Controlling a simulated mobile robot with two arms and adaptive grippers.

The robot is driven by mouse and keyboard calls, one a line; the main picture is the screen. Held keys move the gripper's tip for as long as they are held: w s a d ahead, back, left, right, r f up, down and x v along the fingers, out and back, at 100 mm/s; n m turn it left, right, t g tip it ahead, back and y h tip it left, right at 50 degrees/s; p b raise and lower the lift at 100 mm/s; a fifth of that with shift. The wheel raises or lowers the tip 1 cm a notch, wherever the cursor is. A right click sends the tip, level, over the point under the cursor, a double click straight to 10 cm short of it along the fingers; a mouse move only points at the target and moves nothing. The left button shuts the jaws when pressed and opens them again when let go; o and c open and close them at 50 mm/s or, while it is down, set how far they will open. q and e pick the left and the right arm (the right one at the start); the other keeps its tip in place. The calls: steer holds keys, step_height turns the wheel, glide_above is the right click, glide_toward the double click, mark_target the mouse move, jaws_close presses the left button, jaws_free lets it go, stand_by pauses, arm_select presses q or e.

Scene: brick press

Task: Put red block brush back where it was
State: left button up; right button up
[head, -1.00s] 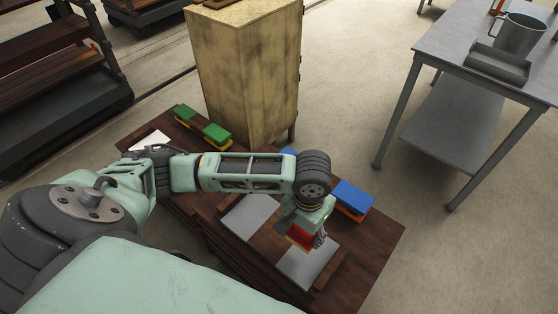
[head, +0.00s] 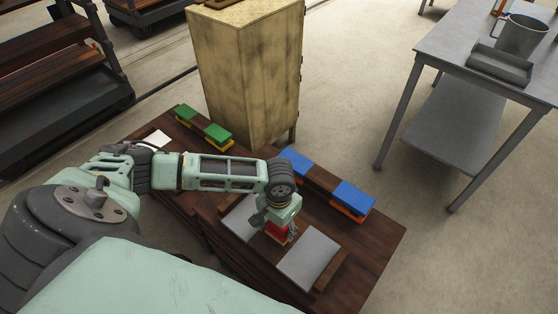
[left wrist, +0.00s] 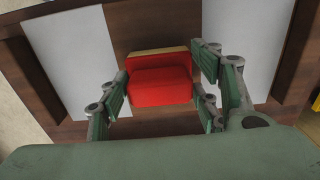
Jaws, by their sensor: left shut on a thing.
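The red block brush (head: 277,232) is a red block with a pale yellowish edge that shows in the left wrist view (left wrist: 160,88). My left gripper (head: 283,229) is shut on it, with green-padded fingers on both sides of the block. It holds the brush over the dark wooden table, at the strip between two pale grey plates, the left one (head: 240,219) and the right one (head: 308,257). Whether the brush touches the wood is hard to tell. My right gripper is not in view.
Two blue-topped blocks with orange undersides (head: 353,197) sit along the table's far edge. Two green-topped blocks with yellow undersides (head: 217,134) sit further left near a white sheet (head: 155,139). A tall yellowish cabinet (head: 245,75) stands behind. A grey metal table (head: 480,65) is at right.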

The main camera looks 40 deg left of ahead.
arm_select(q)
steer(key=o, duration=1.3)
steer(key=shift+f, duration=0.1)
step_height(320, 180, up, 12)
steer(key=shift+r+p, duration=0.2)
steer(key=shift+p, duration=0.15)
steer(key=shift+s+f, duration=0.1)
